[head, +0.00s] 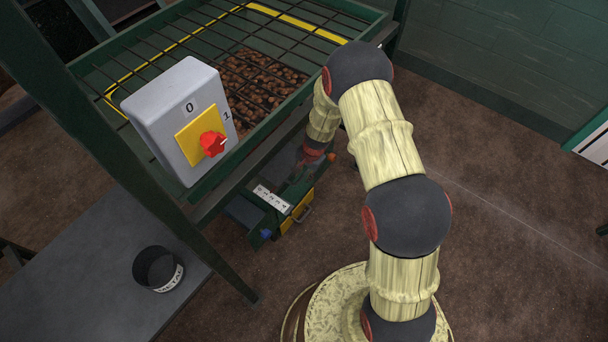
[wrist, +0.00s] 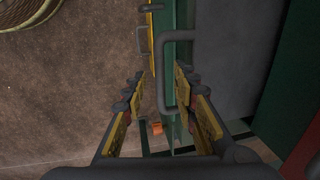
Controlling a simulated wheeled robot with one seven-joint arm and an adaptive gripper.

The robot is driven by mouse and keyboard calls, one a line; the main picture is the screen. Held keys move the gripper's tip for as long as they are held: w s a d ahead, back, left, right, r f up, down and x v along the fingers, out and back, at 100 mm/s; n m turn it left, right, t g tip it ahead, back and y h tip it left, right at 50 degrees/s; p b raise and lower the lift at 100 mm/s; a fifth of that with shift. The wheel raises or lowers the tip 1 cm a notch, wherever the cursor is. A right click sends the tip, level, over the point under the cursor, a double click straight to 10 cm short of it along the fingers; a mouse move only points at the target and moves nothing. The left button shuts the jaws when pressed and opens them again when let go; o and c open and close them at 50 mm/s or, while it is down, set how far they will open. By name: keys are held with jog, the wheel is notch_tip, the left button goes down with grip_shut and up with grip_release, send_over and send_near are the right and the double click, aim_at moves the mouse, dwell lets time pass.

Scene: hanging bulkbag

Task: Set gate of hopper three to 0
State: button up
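In the head view, a gate assembly sits under the hopper's near edge, with a white number strip (head: 271,197), a yellow plate (head: 297,205) and a grey handle (head: 304,214). The strip's numbers are too small to read, and no hopper number shows. In the wrist view, my gripper (wrist: 160,75) is open. A grey bar handle (wrist: 163,80) on a green part (wrist: 178,60) appears between its fingers; I cannot tell how far ahead it is. A second, thinner handle (wrist: 140,40) shows further left.
The hopper (head: 180,60) has a grid over brown lumps. A grey switch box (head: 178,115) with a red knob (head: 212,143) stands on its near side, by a green post (head: 110,150). A black cup (head: 158,268) stands on a grey surface (head: 90,285).

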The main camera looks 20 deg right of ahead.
jog(key=shift+c, duration=0.5)
grip_shut()
dwell(0.3)
